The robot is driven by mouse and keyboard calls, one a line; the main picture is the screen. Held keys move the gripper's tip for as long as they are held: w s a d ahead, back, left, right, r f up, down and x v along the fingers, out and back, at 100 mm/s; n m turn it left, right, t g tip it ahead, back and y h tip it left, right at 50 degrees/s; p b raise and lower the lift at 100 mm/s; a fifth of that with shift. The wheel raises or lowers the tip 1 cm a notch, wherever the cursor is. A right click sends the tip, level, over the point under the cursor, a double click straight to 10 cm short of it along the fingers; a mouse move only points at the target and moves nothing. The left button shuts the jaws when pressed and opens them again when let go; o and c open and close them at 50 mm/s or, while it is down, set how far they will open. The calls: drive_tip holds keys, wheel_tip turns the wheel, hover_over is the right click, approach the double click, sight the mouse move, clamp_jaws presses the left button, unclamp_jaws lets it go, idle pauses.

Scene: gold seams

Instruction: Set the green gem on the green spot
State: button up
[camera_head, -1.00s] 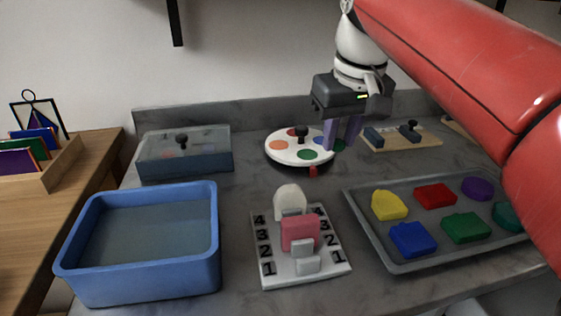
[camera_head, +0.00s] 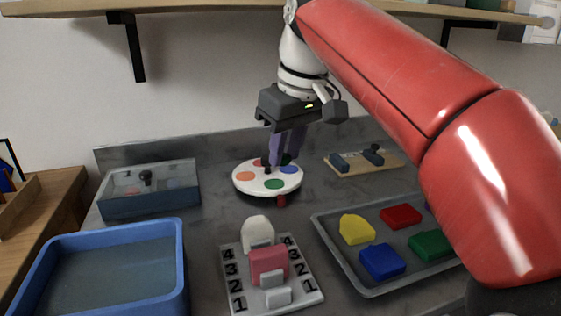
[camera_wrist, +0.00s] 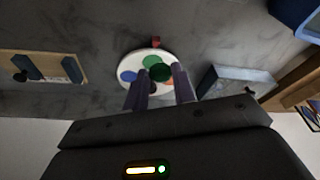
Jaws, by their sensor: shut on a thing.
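A round white disc (camera_head: 262,189) with coloured spots stands on the grey counter. Its green spot (camera_head: 274,184) faces the front and shows bare; the spot also shows in the wrist view (camera_wrist: 152,61). My gripper (camera_head: 282,160) points down over the back part of the disc. In the wrist view my gripper (camera_wrist: 161,82) is shut on the dark green gem (camera_wrist: 160,72), which appears just beside the green spot. In the head view the gem is mostly hidden by the fingers. I cannot tell its height above the disc.
A dark knob (camera_head: 267,169) rises at the disc's middle, close to my fingers. A red pointer (camera_head: 281,201) is at its front edge. A clear-lidded box (camera_head: 150,205) stands left, a wooden board (camera_head: 350,162) right, a tray of coloured blocks (camera_head: 330,240) front right.

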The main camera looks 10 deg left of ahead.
drive_tip(key=p, duration=0.2)
hover_over(273, 183)
drive_tip(key=s+d, duration=0.1)
wheel_tip(273, 183, down, 2)
drive_tip(key=shift+f+b, duration=0.1)
drive_tip(key=shift+b, duration=0.85)
wheel_tip(273, 183, down, 4)
drive_tip(key=shift+f+b, duration=0.25)
drive_tip(key=shift+b, duration=0.55)
drive_tip(key=shift+w+a+f, duration=0.1)
drive_tip(key=shift+w+f, duration=0.05)
drive_tip(key=shift+w, duration=0.05)
drive_tip(key=shift+f, duration=0.15)
drive_tip(key=o, duration=0.9)
drive_tip(key=shift+o, duration=0.2)
